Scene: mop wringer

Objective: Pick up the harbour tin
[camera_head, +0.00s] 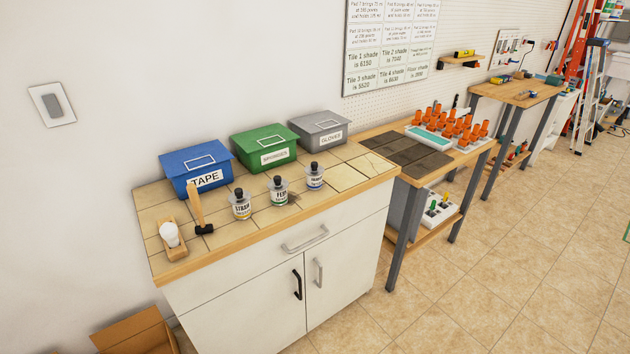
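Three small tins with black knobbed tops stand upright in a row on the tiled top of the white cabinet. The middle tin (279,191) has a label that seems to begin with "FE". The right tin (314,177) has a bluish label too small to read for sure. I cannot clearly read "harbour" on any of them. Neither of my grippers is in view.
Behind the tins stand a blue TAPE box (195,170), a green box (263,148) and a grey GLOVES box (318,130). A hammer (199,212) and a white bulb-like object (169,235) are at the left. Open tile lies right of the tins. Floor in front is clear.

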